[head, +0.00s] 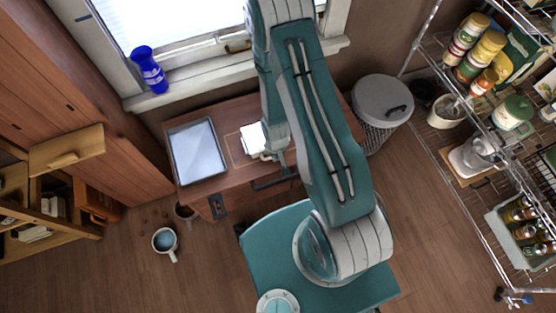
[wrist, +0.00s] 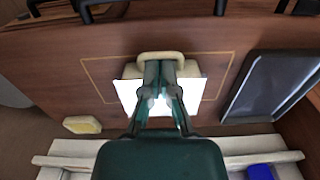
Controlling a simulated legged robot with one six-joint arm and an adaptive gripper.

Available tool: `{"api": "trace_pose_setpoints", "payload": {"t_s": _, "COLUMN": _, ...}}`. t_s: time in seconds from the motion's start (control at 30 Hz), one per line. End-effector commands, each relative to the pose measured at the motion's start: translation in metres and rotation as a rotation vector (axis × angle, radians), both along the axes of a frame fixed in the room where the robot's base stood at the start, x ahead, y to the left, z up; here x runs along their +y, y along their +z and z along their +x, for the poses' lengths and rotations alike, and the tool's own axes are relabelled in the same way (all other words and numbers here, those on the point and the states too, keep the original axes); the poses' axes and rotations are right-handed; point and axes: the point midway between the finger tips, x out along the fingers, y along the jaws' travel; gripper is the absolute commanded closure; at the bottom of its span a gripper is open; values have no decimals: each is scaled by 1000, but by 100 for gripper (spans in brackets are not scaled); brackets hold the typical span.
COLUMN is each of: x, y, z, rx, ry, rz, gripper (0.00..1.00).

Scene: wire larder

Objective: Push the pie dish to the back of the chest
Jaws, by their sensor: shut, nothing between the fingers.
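The wooden chest (head: 215,197) stands below the window, with a thin gold rectangle marked on its top. A cream dish with a loop handle, which I take as the pie dish (wrist: 193,71), sits inside that outline with a bright white square (wrist: 125,97) at it. I cannot tell whether the white square is part of the dish. In the head view the white square (head: 250,138) shows beside my arm, which hides part of the dish. My gripper (wrist: 160,102) is shut and empty, its fingers over the white square; I cannot tell whether they touch it.
A dark-rimmed tray (head: 197,152) lies on the chest left of the dish. The window sill (head: 190,82) behind holds a blue vase (head: 149,70). A grey lidded bin (head: 382,101) stands right of the chest. A mug (head: 165,241) is on the floor.

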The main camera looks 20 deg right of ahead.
Motion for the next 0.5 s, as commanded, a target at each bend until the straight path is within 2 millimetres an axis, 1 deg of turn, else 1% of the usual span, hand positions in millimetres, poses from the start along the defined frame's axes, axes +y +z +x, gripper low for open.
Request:
{"api": "trace_pose_setpoints", "payload": {"t_s": 0.03, "x": 0, "y": -7, "z": -4, "rx": 7, "ry": 0, "rz": 0, "gripper": 100}}
{"api": "trace_pose_setpoints", "payload": {"t_s": 0.27, "x": 0, "y": -21, "z": -6, "rx": 10, "ry": 0, "rz": -1, "gripper": 100}}
{"api": "trace_pose_setpoints", "payload": {"t_s": 0.5, "x": 0, "y": -56, "z": -6, "rx": 11, "ry": 0, "rz": 0, "gripper": 100}}
